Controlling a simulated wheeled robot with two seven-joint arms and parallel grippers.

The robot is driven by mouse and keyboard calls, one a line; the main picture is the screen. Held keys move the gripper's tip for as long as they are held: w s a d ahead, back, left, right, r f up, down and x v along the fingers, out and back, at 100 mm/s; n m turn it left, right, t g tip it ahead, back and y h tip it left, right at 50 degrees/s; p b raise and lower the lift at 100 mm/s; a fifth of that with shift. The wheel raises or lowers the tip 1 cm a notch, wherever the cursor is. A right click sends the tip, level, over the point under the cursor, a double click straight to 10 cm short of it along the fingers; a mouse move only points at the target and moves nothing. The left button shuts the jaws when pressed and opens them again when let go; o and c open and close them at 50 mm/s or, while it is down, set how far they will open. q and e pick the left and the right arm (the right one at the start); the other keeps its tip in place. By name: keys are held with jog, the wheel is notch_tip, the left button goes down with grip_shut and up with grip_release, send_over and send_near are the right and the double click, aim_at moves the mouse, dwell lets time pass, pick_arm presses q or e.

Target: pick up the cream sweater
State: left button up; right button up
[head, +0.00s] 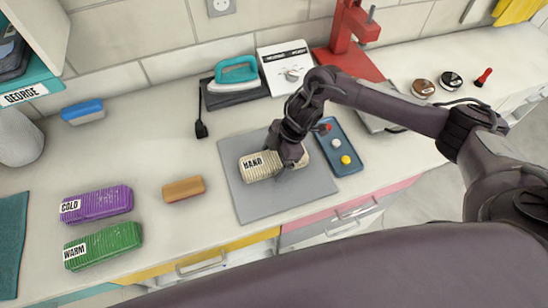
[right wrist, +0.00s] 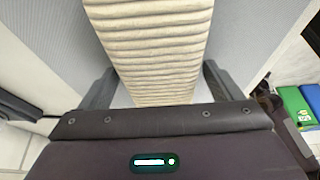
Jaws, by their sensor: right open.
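The cream sweater (head: 259,166) is a folded, ribbed bundle with a white "HAND" label, lying on a grey mat (head: 295,198) on the counter. My right gripper (head: 292,155) is over the sweater's right part and hides some of it. In the right wrist view the sweater (right wrist: 152,50) runs between the two dark fingers of the right gripper (right wrist: 157,88), one on each side. The fingers are apart, with small gaps between them and the sweater. My left gripper is not in view.
A blue tray (head: 348,165) with coloured knobs lies right of the mat. A purple bundle (head: 100,203), a green bundle (head: 105,244) and a tan block (head: 183,189) lie to the left. A teal iron (head: 236,72) stands behind. Bare counter lies left of the mat.

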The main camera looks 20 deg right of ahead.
jog(key=shift+c, duration=0.2)
jog(key=c, duration=1.2)
jog(key=shift+r, duration=0.1)
